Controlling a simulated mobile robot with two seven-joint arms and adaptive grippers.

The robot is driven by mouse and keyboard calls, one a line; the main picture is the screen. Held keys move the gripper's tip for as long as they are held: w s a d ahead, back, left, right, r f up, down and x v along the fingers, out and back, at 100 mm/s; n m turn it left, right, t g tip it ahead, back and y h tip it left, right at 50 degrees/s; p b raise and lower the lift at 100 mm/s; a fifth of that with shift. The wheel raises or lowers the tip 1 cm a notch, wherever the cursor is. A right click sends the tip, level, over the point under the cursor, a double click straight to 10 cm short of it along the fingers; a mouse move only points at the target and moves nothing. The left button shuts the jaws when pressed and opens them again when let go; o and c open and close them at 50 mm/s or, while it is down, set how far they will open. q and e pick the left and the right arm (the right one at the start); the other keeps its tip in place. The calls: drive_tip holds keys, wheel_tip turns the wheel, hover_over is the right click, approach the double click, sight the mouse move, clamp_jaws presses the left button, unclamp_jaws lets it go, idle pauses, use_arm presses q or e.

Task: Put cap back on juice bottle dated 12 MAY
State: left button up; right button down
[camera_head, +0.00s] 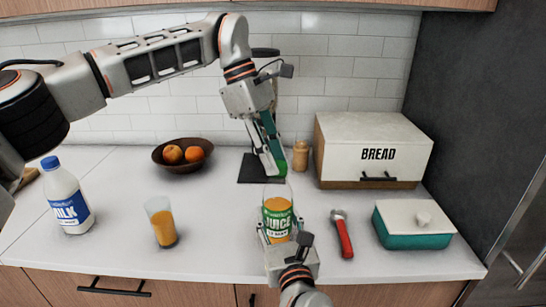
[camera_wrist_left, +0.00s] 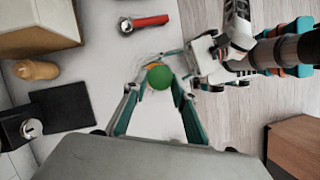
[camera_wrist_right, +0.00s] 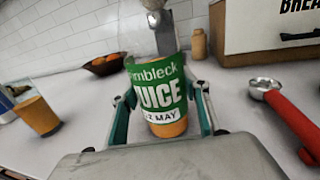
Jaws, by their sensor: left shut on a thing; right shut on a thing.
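The juice bottle (camera_head: 277,217) has a green label and orange juice inside. In the right wrist view the label (camera_wrist_right: 158,95) reads JUICE, with a date ending in "2 MAY". My right gripper (camera_head: 279,231) is shut around the bottle and holds it upright at the front of the counter. My left gripper (camera_head: 272,163) points down above the bottle, shut on a green cap. The round cap (camera_wrist_left: 160,77) shows between its fingertips in the left wrist view, over the bottle. I cannot tell whether cap and bottle mouth touch.
A glass of juice (camera_head: 163,227) and a milk bottle (camera_head: 70,203) stand left. A red-handled tool (camera_head: 343,235) and a teal box with white lid (camera_head: 412,226) lie right. A bread box (camera_head: 372,150), small wooden jar (camera_head: 300,155) and fruit bowl (camera_head: 164,163) stand behind.

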use_arm(q)
drive_tip(key=shift+w+m+g, duration=0.2)
drive_tip(key=shift+m+g, duration=0.3)
drive_tip(key=shift+m, duration=0.9)
drive_tip(key=o, duration=0.7)
drive_tip(key=shift+r, duration=0.15)
drive_tip(key=shift+r, duration=2.15)
drive_tip(key=shift+c, duration=0.4)
